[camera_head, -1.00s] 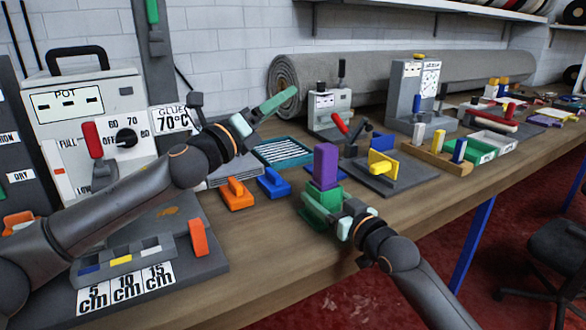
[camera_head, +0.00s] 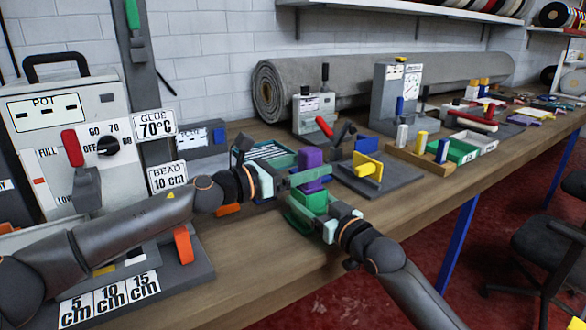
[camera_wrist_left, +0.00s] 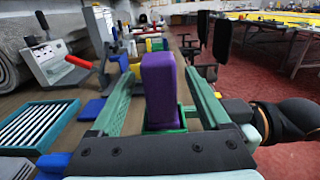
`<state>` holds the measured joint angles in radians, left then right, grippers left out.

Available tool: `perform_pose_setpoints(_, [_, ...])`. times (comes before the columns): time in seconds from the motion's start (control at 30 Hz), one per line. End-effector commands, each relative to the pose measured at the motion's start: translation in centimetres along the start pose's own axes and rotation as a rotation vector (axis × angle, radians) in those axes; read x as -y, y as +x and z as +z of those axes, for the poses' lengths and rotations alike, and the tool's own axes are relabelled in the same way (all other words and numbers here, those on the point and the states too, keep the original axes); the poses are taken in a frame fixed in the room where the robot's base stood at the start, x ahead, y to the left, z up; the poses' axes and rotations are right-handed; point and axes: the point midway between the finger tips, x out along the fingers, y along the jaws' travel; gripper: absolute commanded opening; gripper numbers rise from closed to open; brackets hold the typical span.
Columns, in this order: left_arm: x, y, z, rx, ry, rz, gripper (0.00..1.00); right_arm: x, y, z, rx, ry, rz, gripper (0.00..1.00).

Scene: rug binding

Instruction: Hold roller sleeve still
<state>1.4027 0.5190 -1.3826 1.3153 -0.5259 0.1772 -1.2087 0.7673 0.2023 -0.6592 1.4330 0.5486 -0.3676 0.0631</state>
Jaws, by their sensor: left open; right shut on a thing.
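An upright purple block (camera_head: 311,160) stands in a green sleeve-like piece (camera_head: 312,201) near the table's front edge. I take the green piece to be the roller sleeve, but its shape is partly hidden. My right gripper (camera_head: 308,214) is shut on the green piece, low down. My left gripper (camera_head: 305,179) is open at the purple block. In the left wrist view the purple block (camera_wrist_left: 160,85) stands between the two green fingers, with a visible gap on either side. The green piece (camera_wrist_left: 163,122) shows below it.
A yellow-handled grey plate (camera_head: 385,182) lies just right of the block. A teal tray of rods (camera_head: 268,151) is behind my left gripper. A glue pot unit (camera_head: 60,110) and a length gauge with an orange stop (camera_head: 183,245) are at left. Bare wood (camera_head: 260,265) lies in front.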

Motion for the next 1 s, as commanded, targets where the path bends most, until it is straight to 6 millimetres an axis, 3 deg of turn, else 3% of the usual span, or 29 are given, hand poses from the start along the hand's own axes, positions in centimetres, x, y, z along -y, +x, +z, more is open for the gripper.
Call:
perform_pose_setpoints(0.4, [0.02, 0.69, 0.07, 0.001, -0.001, 0.0, 0.78, -0.02, 0.0, 0.11, 0.002, 0.0, 0.001, 0.0])
perform_pose_setpoints(1.0, [0.01, 0.66, 0.05, 0.001, -0.001, 0.0, 0.1, -0.02, 0.0, 0.11, 0.002, 0.0, 0.001, 0.0])
